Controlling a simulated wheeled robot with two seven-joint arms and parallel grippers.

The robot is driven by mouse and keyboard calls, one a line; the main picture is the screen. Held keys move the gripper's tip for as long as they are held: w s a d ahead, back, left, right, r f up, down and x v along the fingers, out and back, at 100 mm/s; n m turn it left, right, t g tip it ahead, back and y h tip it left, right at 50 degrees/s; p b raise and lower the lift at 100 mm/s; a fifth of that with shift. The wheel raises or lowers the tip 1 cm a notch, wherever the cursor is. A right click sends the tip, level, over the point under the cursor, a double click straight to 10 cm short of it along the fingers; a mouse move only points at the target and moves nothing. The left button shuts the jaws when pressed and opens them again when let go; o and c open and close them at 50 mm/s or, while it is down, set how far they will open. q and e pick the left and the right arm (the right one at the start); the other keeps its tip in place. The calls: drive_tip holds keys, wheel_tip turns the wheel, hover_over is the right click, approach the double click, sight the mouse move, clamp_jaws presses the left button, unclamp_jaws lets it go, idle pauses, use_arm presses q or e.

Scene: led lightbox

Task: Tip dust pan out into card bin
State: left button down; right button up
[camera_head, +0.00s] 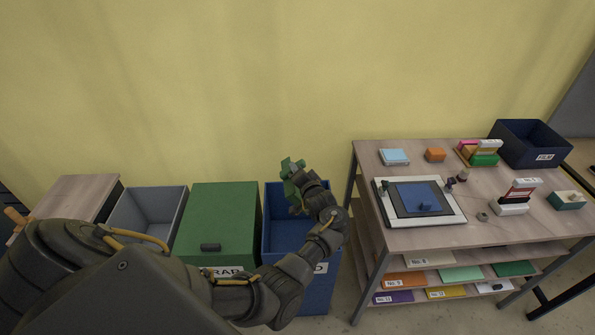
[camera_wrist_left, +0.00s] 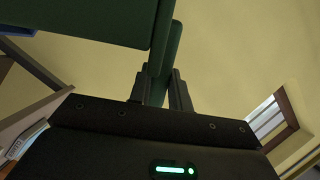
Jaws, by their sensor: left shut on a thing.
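My left gripper (camera_head: 299,183) is shut on the handle of the green dust pan (camera_head: 291,167). In the left wrist view the dust pan's handle (camera_wrist_left: 159,85) stands between the two fingers, and its broad dark green body fills the upper left. The gripper and dust pan are above the back part of an open blue bin (camera_head: 276,230). This bin has a white label that my arm partly covers, with only its last letter showing, perhaps a D. I cannot see any contents in the pan. My right gripper is not in view.
Left of the blue bin stand a green bin with a closed lid (camera_head: 219,215) and an open grey bin (camera_head: 152,212). A wooden workbench (camera_head: 450,237) with a framed blue panel and small items stands close on the right. A yellow wall rises behind.

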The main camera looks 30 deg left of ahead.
use_arm(q)
drive_tip(key=shift+s+a+f, duration=0.15)
drive_tip(key=shift+s+a, duration=0.1)
drive_tip(key=s+a+n+t+h+b, duration=0.2)
drive_tip(key=s+a+n+h+b, duration=0.1)
drive_tip(key=s+a+n+b, duration=0.2)
drive_tip(key=a+n+b, duration=0.1)
drive_tip(key=n+b, duration=0.1)
drive_tip(key=n, duration=0.1)
drive_tip(key=shift+s+f+h, duration=0.2)
drive_tip(key=shift+f+h, duration=0.15)
drive_tip(key=shift+h, duration=0.05)
drive_tip(key=shift+a, duration=0.1)
